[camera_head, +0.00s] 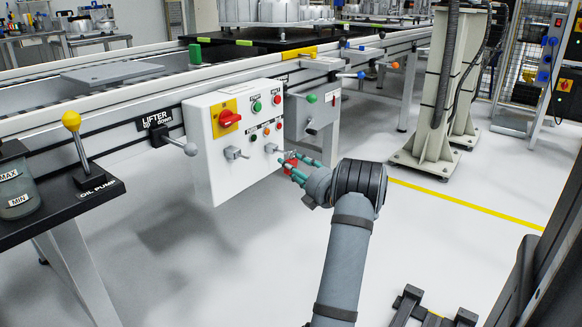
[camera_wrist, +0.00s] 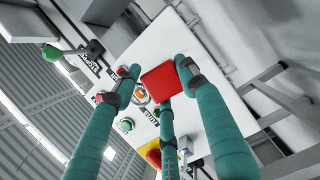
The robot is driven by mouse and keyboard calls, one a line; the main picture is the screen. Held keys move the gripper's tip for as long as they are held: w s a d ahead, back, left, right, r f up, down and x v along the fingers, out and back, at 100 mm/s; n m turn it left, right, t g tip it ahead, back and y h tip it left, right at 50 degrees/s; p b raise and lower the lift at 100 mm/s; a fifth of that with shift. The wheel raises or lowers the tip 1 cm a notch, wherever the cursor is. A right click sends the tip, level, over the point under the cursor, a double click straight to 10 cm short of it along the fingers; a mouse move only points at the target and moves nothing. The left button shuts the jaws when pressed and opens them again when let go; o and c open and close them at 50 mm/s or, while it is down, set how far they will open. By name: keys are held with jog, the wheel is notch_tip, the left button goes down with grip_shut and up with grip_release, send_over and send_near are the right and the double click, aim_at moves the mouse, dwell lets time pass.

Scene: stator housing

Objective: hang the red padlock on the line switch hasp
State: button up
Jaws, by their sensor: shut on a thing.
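The red padlock (camera_head: 291,166) is held in front of the lower right part of the white control box. My gripper (camera_head: 296,169), with teal fingers, is shut on it. In the wrist view the padlock's flat red body (camera_wrist: 161,83) sits among the fingertips (camera_wrist: 158,86); its shackle cannot be made out. The box face carries a red rotary switch on a yellow plate (camera_head: 228,118). Below it are two grey metal fittings, one at left (camera_head: 235,153) and one at right (camera_head: 272,148); which is the line switch hasp I cannot tell. The padlock is close to the right one; contact is unclear.
Several buttons (camera_head: 257,106) sit on the box face. A grey box (camera_head: 312,110) with a green knob stands just right. The lifter lever (camera_head: 178,143) and the yellow-knobbed oil pump lever (camera_head: 73,124) are left.

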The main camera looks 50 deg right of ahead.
jog(key=shift+s+r+b, duration=0.2)
jog(key=shift+s+b, duration=0.3)
jog(key=shift+s, duration=2.25)
